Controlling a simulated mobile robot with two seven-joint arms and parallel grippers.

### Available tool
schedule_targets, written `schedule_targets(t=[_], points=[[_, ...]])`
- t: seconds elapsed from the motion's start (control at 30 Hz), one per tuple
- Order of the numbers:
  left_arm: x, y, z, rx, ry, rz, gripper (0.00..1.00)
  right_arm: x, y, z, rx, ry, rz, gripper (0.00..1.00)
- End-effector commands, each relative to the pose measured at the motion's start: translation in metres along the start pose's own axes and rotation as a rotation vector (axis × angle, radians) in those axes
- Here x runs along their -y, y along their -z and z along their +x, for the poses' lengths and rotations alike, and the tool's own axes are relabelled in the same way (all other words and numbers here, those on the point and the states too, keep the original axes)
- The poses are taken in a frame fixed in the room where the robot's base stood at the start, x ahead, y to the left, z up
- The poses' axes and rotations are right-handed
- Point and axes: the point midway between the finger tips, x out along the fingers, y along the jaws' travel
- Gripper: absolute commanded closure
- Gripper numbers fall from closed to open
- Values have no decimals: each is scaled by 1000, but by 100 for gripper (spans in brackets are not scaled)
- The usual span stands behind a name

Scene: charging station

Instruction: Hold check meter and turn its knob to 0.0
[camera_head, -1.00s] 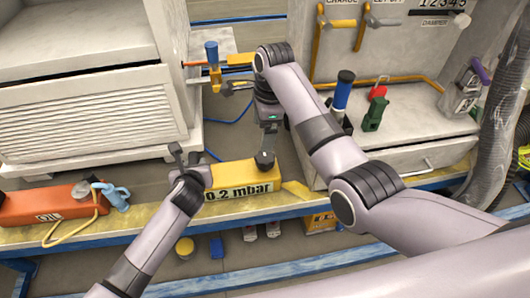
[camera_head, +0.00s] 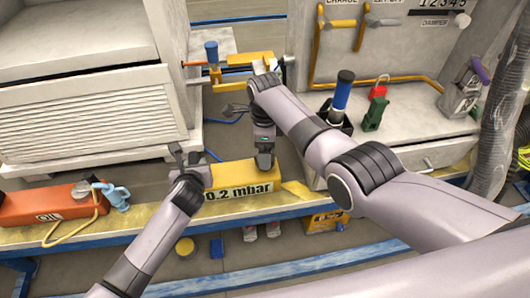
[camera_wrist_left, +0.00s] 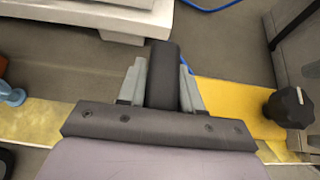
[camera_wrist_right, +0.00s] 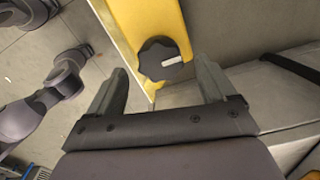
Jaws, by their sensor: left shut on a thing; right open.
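The check meter (camera_head: 235,177) is a yellow box on the bench; its front display reads 0.2 mbar. My left gripper (camera_head: 190,160) is at its left end. In the left wrist view, the left gripper (camera_wrist_left: 162,72) is shut on a dark upright part beside the yellow body, apparently the meter's handle. The black knob (camera_wrist_left: 290,107) sits at the other end. My right gripper (camera_head: 264,148) points down over that end. In the right wrist view, the knob (camera_wrist_right: 160,60), with a white mark, lies between the right gripper's open fingertips (camera_wrist_right: 161,75); contact is not visible.
A blue cylinder (camera_head: 342,92) and red and green items (camera_head: 375,108) stand on the right cabinet. A white louvered cabinet (camera_head: 95,115) stands behind the left side.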

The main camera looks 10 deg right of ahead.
Motion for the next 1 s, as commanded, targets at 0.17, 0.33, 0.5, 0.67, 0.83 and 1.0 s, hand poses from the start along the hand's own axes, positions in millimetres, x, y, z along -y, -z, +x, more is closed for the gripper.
schedule_targets(t=[0.17,0.33,0.5,0.67,0.83,1.0], points=[[0,1,0,-2,-1,0,90,1,-1,12,0,0,-2,16],[0,1,0,-2,-1,0,90,0,-1,19,0,2,-2,16],[0,1,0,-2,-1,0,90,0,0,23,0,1,-1,16],[0,1,0,-2,-1,0,90,0,0,23,1,2,-1,16],[0,1,0,-2,-1,0,90,0,0,23,1,2,-1,32],[0,1,0,-2,-1,0,90,0,0,23,1,2,-1,72]])
